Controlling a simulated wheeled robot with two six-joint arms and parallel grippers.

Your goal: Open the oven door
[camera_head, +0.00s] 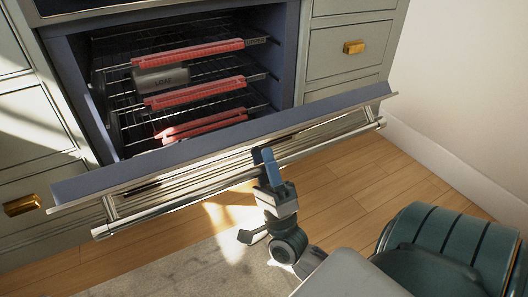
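The oven (72,75) is in the cabinet row at the upper left. Its door (330,105) is partly open, tilted out and down towards me, and the inside shows above its top edge. A long metal handle bar (160,210) runs along the front of the door. My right gripper (265,160) is at the middle of the door, its blue fingers overlapping the handle bar and reaching close to the door's edge. The fingers look close together, but whether they grip the bar is hidden by the viewing angle. My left gripper is not in view.
Inside the oven are wire racks with red front guards (190,54) and a grey loaf pan (160,79). Drawers with brass pulls (353,47) flank the oven. A white wall (460,90) stands at the right. Wooden floor (345,195) and a pale rug (165,275) lie in front.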

